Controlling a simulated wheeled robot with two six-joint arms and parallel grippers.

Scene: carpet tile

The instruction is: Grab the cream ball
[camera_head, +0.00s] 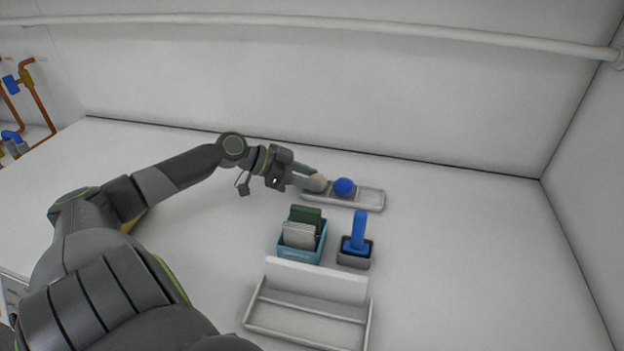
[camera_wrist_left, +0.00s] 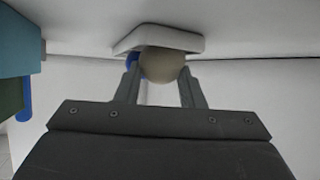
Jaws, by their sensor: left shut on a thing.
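The cream ball (camera_head: 317,183) is at the left end of a light grey tray (camera_head: 370,203) near the back of the table. My left gripper (camera_head: 312,181) reaches it from the left and is shut on it. In the left wrist view the cream ball (camera_wrist_left: 162,66) sits between the two fingertips (camera_wrist_left: 160,78), with the tray (camera_wrist_left: 185,40) just beyond it. I cannot tell whether the ball still touches the tray. My right gripper is not in view.
A blue ball (camera_head: 343,187) sits in the tray beside the cream ball. In front are a teal box (camera_head: 301,254) with green and grey items, a grey holder (camera_head: 354,260) with a blue object (camera_head: 359,228), and a white rack (camera_head: 308,305). The table's right side is clear.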

